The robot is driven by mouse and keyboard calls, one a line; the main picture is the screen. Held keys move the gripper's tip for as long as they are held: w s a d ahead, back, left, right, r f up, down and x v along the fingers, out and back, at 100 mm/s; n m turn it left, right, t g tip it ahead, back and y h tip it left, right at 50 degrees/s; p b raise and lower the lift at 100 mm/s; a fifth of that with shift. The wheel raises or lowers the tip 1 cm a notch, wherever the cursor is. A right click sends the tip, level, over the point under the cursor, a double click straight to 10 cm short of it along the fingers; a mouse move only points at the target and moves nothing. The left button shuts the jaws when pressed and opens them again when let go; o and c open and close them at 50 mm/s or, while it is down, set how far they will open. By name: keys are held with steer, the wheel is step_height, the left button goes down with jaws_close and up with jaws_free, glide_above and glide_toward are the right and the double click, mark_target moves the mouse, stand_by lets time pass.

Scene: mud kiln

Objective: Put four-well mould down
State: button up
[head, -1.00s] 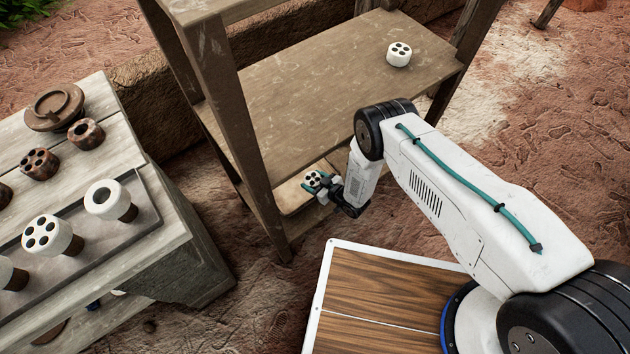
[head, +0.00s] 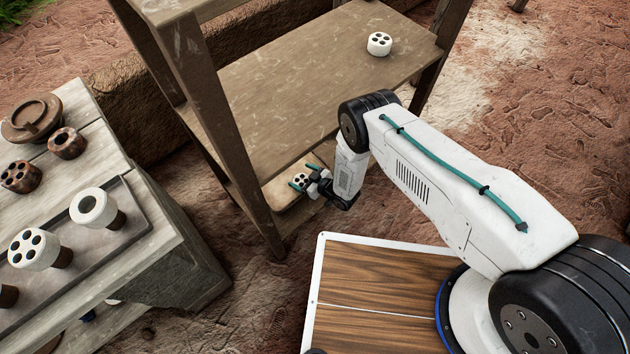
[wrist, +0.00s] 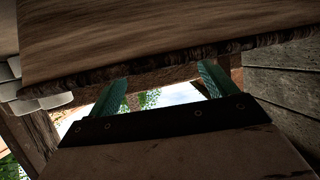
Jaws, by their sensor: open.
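A white four-well mould (head: 301,180), seen from above with dark wells, is at the pale board (head: 283,197) on the lower shelf. My gripper (head: 304,177) is open there, with its teal fingers apart on either side of the mould. Whether the mould bears fully on the board is hard to tell at this size. In the wrist view my gripper (wrist: 167,88) shows two parted teal fingers with a bright gap between them, and I cannot make out the mould there.
The wooden rack's upper shelf (head: 300,80) hangs over my gripper, with another white four-well mould (head: 379,44) on it. A rack post (head: 205,90) stands left of my arm. The left bench (head: 165,225) holds a tray (head: 140,238) with white and brown pieces.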

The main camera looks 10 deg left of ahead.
steer(key=v, duration=1.2)
steer(key=shift+r, duration=0.15)
steer(key=shift+s, duration=0.1)
